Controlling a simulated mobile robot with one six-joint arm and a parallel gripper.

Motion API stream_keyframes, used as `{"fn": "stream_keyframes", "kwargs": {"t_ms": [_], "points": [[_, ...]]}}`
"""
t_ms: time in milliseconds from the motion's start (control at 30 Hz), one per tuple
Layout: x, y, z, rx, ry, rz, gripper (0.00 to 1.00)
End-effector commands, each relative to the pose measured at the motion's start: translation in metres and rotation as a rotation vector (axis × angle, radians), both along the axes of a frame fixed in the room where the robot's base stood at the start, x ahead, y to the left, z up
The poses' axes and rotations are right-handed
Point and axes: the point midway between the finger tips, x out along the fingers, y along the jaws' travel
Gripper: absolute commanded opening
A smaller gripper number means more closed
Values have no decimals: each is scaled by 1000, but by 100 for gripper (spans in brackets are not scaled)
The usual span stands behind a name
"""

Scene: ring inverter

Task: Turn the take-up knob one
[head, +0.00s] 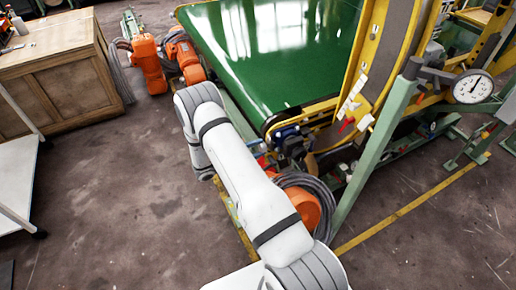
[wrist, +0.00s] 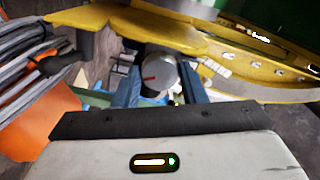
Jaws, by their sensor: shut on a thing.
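The take-up knob (wrist: 160,76) is a round pale grey knob with a red mark on its face, in the middle of the wrist view. My gripper (wrist: 158,88) has one dark blue finger on each side of it and is shut on the knob. The red mark points to the left in the wrist view. In the head view my pale arm crosses the middle, and I cannot make out the knob or the fingertips there.
A green conveyor belt (head: 275,50) and a yellow frame (head: 375,60) stand beyond my arm. A green post (head: 370,160) with a dial gauge (head: 472,87) is at right. Coiled grey cables (wrist: 30,60) lie close left of the gripper. Open floor (head: 120,200) is at left.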

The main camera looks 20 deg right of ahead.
Motion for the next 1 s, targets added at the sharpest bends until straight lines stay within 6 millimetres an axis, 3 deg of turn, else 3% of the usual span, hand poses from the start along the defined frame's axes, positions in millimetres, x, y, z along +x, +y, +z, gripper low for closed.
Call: {"fn": "stream_keyframes", "kwargs": {"t_ms": [600,633,867,1000], "points": [[2,3,0,0,37,8,15],[2,3,0,-1,36,7,40],[1,1,0,-1,37,3,59],[1,1,0,-1,38,2,60]]}}
